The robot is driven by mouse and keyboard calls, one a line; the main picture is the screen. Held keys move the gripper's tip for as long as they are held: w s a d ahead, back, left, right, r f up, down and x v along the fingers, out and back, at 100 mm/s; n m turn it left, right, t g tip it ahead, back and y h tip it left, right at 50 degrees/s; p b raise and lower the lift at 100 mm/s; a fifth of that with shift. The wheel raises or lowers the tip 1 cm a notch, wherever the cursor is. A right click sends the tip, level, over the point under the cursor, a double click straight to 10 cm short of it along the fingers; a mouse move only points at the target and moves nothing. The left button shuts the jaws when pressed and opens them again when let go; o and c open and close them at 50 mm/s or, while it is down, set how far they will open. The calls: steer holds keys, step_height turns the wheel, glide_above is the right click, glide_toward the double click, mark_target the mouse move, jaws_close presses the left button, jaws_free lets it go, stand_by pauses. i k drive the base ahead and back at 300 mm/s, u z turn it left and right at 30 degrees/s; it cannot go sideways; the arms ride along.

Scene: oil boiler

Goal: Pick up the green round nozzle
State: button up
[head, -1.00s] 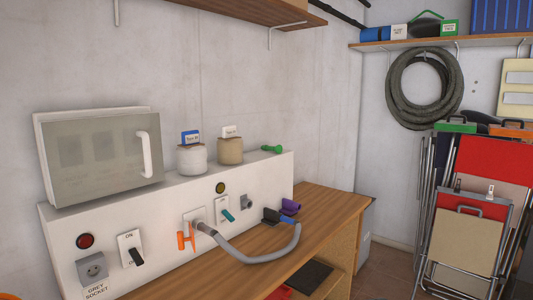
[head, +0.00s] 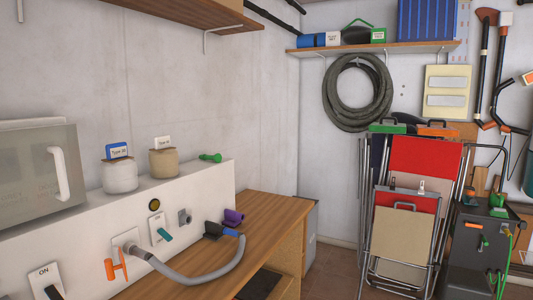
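A small green round nozzle (head: 211,158) lies on the top of the white panel box, near its right end, in the head view. It lies on its side, to the right of two jars, with nothing touching it that I can see. My gripper is not in view, so I cannot tell its state or its distance from the nozzle.
A white jar (head: 119,176) and a tan jar (head: 164,163) stand on the white box (head: 75,245). A grey hose (head: 190,279) curves over the wooden bench (head: 268,214). A purple nozzle (head: 233,217) lies on the bench. Folded chairs (head: 412,215) lean at the right.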

mark_target(218, 158)
steer(key=z, duration=0.6)
steer(key=i, duration=1.6)
steer(key=u, duration=0.35)
steer(key=i, duration=1.2)
steer(key=u, duration=0.95)
